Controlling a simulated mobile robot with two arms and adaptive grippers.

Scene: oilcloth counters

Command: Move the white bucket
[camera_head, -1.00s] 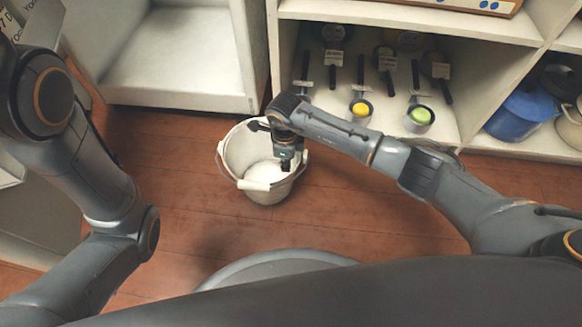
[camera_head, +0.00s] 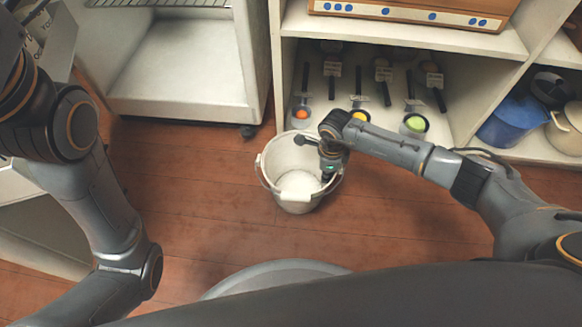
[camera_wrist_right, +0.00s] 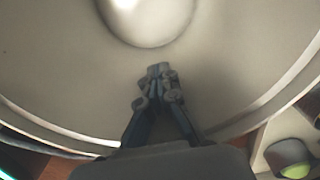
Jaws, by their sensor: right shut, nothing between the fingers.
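The white bucket (camera_head: 283,157) stands upright on the wooden floor in the head view, with its handle grip (camera_head: 296,196) low at its front side. My right gripper (camera_head: 327,177) is at the bucket's right side, reaching in over the rim. In the right wrist view the shut fingers (camera_wrist_right: 159,70) point into the bucket (camera_wrist_right: 60,75), with its round bottom ahead; they hold nothing. Whether they touch the wall cannot be told. My left arm is at the left of the head view, its gripper out of view.
A white cabinet on casters (camera_head: 180,106) stands behind the bucket to the left. A shelf unit (camera_head: 400,35) holds several small pans with coloured balls, and a blue pot (camera_head: 515,122) at right. The floor (camera_head: 200,215) in front and to the left is clear.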

